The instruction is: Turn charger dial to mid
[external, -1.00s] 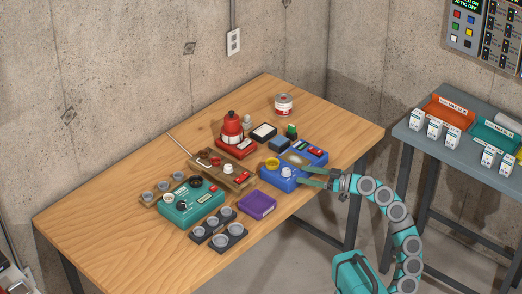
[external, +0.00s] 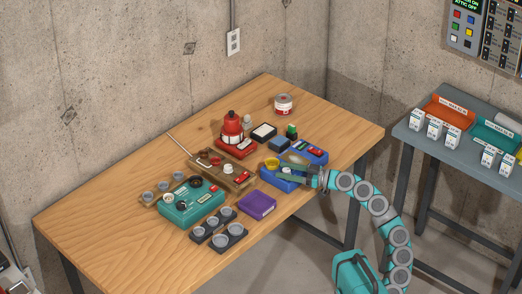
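A blue box (external: 268,178) lies near the right side of the wooden table, with a yellow round part (external: 272,163) on its back left. I take it for the charger, but no label is readable. My gripper (external: 288,174) reaches in from the right, low over this box, with its green fingers at the place of the box's pale knob. The fingers mostly hide the knob, so its angle cannot be read. Whether the fingers touch or grip it is too small to tell.
A purple box (external: 257,206) stands just in front, and a blue device with a red part (external: 304,151) just behind. A teal dial box (external: 191,207), a wooden board with a pale knob (external: 223,175) and a red device (external: 232,130) stand left. The table's front left is clear.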

